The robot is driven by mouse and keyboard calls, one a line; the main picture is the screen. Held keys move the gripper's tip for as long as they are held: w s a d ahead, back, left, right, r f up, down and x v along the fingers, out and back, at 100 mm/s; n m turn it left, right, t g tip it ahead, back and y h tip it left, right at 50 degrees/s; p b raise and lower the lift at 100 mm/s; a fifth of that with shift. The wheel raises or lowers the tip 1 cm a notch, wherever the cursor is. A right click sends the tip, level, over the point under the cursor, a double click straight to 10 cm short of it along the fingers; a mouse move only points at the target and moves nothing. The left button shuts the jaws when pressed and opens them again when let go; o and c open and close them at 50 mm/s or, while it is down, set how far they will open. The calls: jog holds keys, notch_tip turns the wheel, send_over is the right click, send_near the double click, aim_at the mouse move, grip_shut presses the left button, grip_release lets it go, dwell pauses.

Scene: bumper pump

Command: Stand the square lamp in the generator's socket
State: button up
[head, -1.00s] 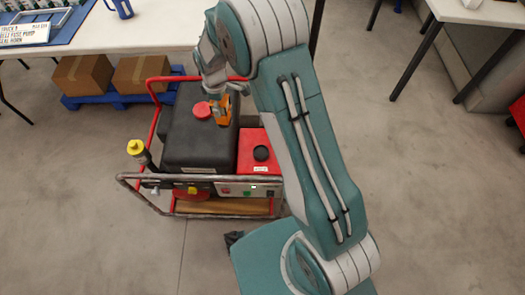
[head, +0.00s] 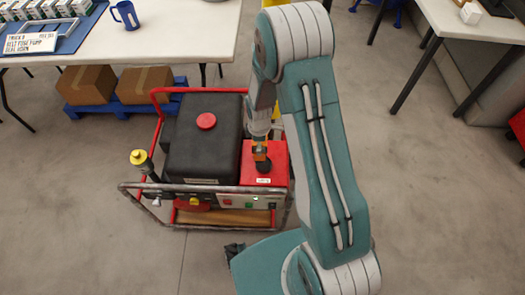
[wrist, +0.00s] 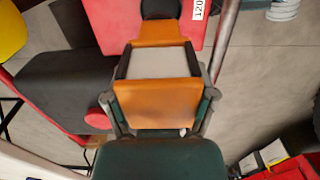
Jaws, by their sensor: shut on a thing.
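The square lamp (wrist: 157,105) has an orange body and a pale square face in the wrist view. In the head view only a small orange part of it (head: 260,153) shows below my gripper. My gripper (wrist: 162,118) is shut on the lamp, one finger on each side. The generator (head: 204,140) is a red-railed frame with a black tank and a red box. A round black fitting (head: 263,166), perhaps the socket, sits on top of the red box. It also shows beyond the lamp in the wrist view (wrist: 160,8). I cannot tell whether lamp and fitting touch.
A yellow-topped black post (head: 140,160) stands at the generator's left front corner. A metal rail (head: 190,187) runs along the front. A white table (head: 180,35) stands behind, with boxes (head: 145,84) on a blue pallet below. The floor to the right is open.

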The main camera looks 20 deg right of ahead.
aim_at(264, 152)
jog(key=shift+s+d+f, duration=0.1)
jog(key=shift+d+f, duration=0.15)
jog(key=f, duration=0.1)
jog(key=d+f, duration=0.1)
jog(key=f, duration=0.1)
jog(key=shift+s+f, duration=0.1)
jog(key=shift+s, duration=0.1)
jog(key=shift+f, duration=0.3)
jog(key=shift+a, duration=0.1)
jog(key=o, duration=1.2)
